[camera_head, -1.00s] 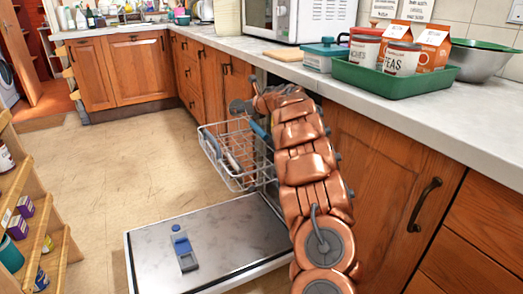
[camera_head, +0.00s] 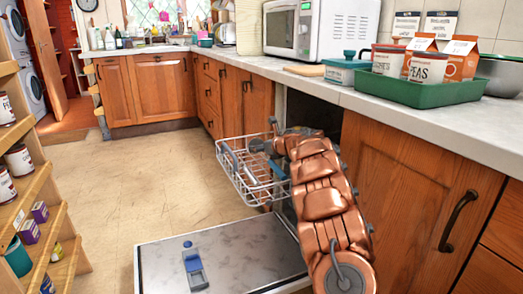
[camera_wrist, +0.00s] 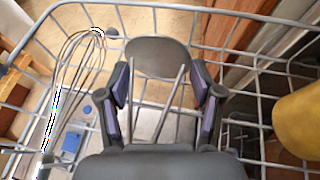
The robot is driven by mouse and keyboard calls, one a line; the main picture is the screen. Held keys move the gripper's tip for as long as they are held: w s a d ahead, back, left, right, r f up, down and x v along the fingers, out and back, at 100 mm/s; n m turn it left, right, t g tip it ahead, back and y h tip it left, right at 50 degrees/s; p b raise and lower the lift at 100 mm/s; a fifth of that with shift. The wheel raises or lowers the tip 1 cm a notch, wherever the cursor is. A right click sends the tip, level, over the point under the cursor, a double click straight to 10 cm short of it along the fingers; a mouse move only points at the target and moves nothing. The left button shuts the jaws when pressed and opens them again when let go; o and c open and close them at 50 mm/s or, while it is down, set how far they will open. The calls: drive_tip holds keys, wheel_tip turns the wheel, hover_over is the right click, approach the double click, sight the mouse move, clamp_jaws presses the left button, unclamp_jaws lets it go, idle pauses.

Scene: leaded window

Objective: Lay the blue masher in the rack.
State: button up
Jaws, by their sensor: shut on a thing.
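The wire rack (camera_head: 262,186) is pulled out over the lowered dishwasher door. My gripper (camera_head: 262,147) is at the far side of the rack, seen small and partly hidden by my arm. In the wrist view my gripper's fingers (camera_wrist: 160,75) stand on either side of a grey oval plate with thin rods, apparently the blue masher (camera_wrist: 160,52), and hold it. The rack's wires (camera_wrist: 225,12) surround it in that view. Whether the masher touches the rack, I cannot tell. Its blue handle is not clearly visible in the wrist view.
A whisk (camera_wrist: 82,55) lies at the left of the wrist view, and something yellow (camera_wrist: 300,118) stands at the right. The open door (camera_head: 225,255) lies low in front. A counter (camera_head: 400,115) with a green tray (camera_head: 420,95) is above right.

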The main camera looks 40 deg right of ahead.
drive_tip(key=o, duration=1.4)
drive_tip(key=shift+f, duration=0.1)
drive_tip(key=shift+c, duration=0.2)
drive_tip(key=shift+r, duration=0.25)
drive_tip(key=shift+p+v, duration=0.45)
drive_tip(key=shift+v, duration=3.3)
drive_tip(key=shift+f, duration=0.1)
